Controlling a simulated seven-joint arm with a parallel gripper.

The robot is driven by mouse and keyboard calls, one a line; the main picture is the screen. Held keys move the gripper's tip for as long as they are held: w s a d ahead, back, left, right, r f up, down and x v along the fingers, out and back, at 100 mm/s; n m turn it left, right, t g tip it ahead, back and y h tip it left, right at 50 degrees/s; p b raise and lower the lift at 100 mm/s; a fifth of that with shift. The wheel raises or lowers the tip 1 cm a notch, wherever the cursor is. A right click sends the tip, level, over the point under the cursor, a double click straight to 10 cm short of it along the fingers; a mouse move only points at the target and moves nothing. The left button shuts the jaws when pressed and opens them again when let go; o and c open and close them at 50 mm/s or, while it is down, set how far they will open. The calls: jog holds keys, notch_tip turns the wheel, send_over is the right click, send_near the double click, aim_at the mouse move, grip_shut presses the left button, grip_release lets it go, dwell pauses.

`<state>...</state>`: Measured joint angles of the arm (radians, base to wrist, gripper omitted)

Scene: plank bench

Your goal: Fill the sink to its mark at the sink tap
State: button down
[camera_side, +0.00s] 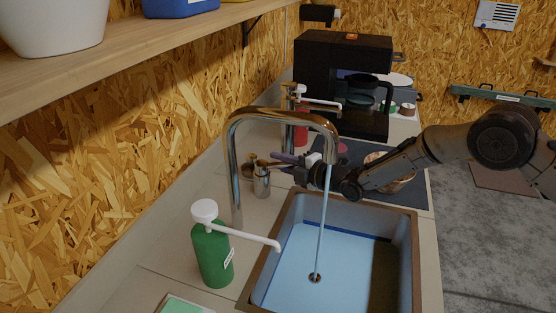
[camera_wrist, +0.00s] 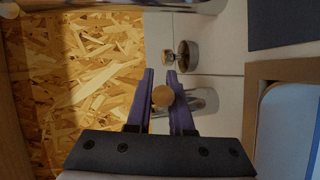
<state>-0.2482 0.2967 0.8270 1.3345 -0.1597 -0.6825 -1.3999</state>
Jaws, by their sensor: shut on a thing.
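The sink (camera_side: 412,235) is a brown-rimmed basin with a pale blue inside and a dark blue line on its far wall. The chrome tap (camera_side: 234,160) arches over it, and a thin stream of water (camera_side: 322,215) falls near the drain (camera_side: 315,278). I cannot tell how high the water stands. My gripper (camera_side: 270,162) comes from the right behind the tap. Its purple fingers are shut on a round brass knob, seen between them in the wrist view (camera_wrist: 163,96). A steel post (camera_side: 262,187) stands below the fingers in the side view.
A green soap bottle (camera_side: 212,254) with a white spout stands left of the sink, its spout reaching over the rim. Behind my gripper are a dark mat (camera_side: 415,192), a bowl and a black coffee machine (camera_side: 315,75). A wooden shelf (camera_side: 130,45) overhangs the left.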

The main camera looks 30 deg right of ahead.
jog(key=shift+s+a+m+t+h, duration=0.1)
jog(key=shift+s+m+t+h, duration=0.25)
jog(key=shift+m+h, duration=0.75)
jog(key=shift+s+a+m+t+h, duration=0.15)
jog(key=shift+s+m+h, duration=0.45)
jog(key=shift+h, duration=0.9)
jog(key=shift+m, duration=0.4)
jog(key=c, duration=0.8)
grip_release()
jog(key=v, duration=1.3)
jog(key=shift+s, duration=0.4)
jog(key=shift+a+r, duration=0.1)
